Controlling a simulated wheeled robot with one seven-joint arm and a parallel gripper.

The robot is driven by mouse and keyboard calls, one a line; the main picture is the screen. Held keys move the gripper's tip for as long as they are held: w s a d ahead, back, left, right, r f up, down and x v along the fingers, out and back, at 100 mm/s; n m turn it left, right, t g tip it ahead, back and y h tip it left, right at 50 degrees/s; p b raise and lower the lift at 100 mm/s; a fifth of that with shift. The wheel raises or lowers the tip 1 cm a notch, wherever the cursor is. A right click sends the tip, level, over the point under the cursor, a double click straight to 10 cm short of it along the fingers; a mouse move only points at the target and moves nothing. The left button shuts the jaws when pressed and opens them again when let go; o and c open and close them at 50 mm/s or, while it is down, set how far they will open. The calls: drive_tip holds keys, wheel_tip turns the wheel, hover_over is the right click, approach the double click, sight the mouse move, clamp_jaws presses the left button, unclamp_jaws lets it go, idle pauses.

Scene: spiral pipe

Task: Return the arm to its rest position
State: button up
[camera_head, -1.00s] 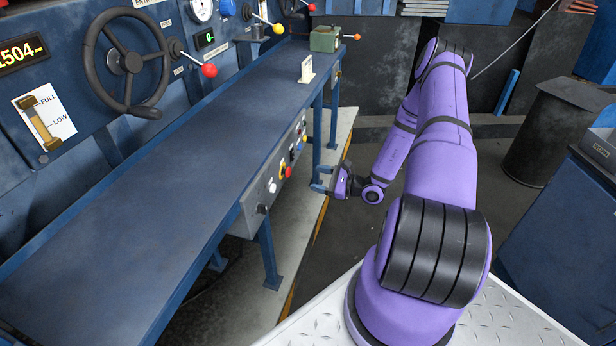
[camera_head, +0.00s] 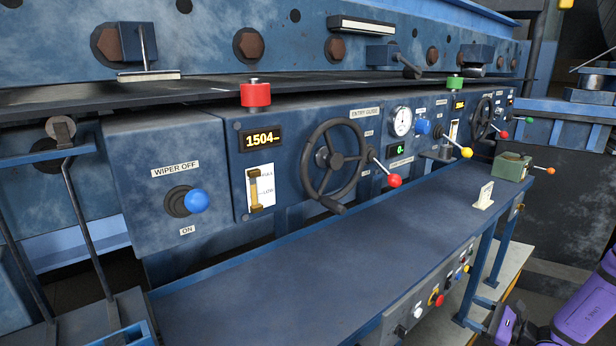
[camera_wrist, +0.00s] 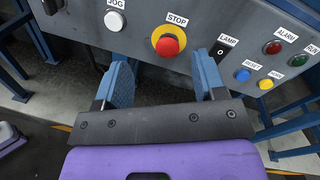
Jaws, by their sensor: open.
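My purple arm (camera_head: 588,312) shows only in part at the lower right of the head view, to the right of the workbench. My gripper (camera_wrist: 163,82) shows in the wrist view with its two blue fingers apart and nothing between them. The fingers point toward a grey control panel (camera_wrist: 140,38) and lie just below its red STOP button (camera_wrist: 168,45). I cannot tell whether they touch the panel. In the head view the gripper is small and partly cut off at the bottom edge.
The long blue bench (camera_head: 320,270) runs below a console with a handwheel (camera_head: 335,160) and a blue wiper knob (camera_head: 196,201). A small white stand (camera_head: 484,196) and a green box (camera_head: 512,167) sit at its far end. Blue bench legs (camera_head: 480,262) stand near my arm.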

drive_tip(key=s+a+r+n+g+h, duration=0.15)
drive_tip(key=a+r+n+g, duration=0.3)
drive_tip(key=r, duration=0.45)
drive_tip(key=s+a+r+n+g, duration=0.2)
drive_tip(key=a+r+n+g, duration=0.3)
drive_tip(key=r, duration=0.4)
drive_tip(key=s+a+r+n+g, duration=0.25)
drive_tip(key=a+r+n, duration=0.3)
drive_tip(key=r, duration=0.35)
drive_tip(key=s+a+r+n+t+h, duration=0.2)
drive_tip(key=s+r+h, duration=0.3)
drive_tip(key=s+r, duration=0.3)
drive_tip(key=s+a+r+n+t+h, duration=0.2)
drive_tip(key=s+r+n+h, duration=0.3)
drive_tip(key=s+r, duration=0.4)
drive_tip(key=shift+s+a+r, duration=0.2)
drive_tip(key=shift+s+a, duration=0.4)
drive_tip(key=shift+s, duration=0.8)
